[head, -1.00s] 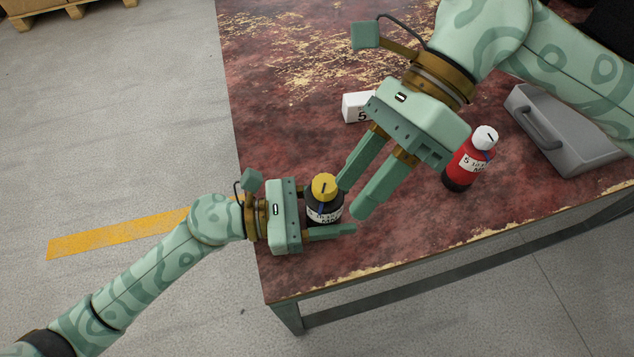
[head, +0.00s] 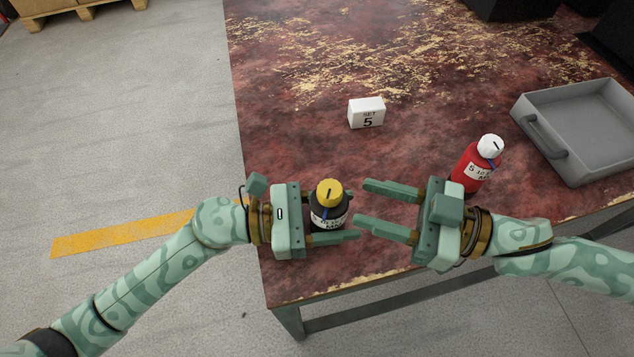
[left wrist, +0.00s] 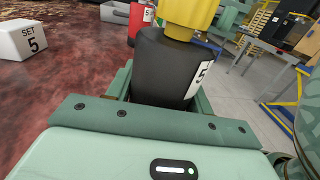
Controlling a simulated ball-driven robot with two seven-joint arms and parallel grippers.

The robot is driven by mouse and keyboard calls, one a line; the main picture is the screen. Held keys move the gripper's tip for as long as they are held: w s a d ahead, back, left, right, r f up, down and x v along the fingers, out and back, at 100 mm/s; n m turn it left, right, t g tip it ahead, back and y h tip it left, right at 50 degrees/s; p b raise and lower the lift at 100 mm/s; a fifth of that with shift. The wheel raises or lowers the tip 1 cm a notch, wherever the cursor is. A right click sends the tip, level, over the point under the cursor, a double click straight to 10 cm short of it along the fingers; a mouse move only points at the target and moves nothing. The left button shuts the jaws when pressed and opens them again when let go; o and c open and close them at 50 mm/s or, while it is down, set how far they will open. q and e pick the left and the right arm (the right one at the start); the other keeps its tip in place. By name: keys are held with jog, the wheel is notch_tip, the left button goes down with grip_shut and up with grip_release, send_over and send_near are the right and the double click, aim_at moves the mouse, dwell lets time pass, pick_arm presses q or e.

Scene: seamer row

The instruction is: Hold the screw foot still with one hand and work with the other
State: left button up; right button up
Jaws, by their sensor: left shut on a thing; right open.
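A black bottle-shaped piece (head: 328,216) with a yellow top and a white label stands upright near the table's left edge. I take it for the screw foot. My left gripper (head: 350,214) is shut on its body from the left. In the left wrist view the black piece (left wrist: 163,68) sits between the fingers, under its yellow top (left wrist: 188,14). My right gripper (head: 362,203) is open and empty, just right of the black piece, fingers pointing left at it. A red bottle-shaped piece (head: 471,170) with a white top stands behind the right gripper.
A white block marked SET 5 (head: 367,113) stands farther back on the worn red table (head: 300,140). A grey tray with a handle (head: 570,165) is at the right. The table between block and grippers is clear. The table's front edge is close below the grippers.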

aim_at(318, 189)
jog(key=x, duration=0.8)
jog(key=shift+w+a, duration=0.1)
jog(key=shift+a, duration=0.3)
jog(key=c, duration=0.7)
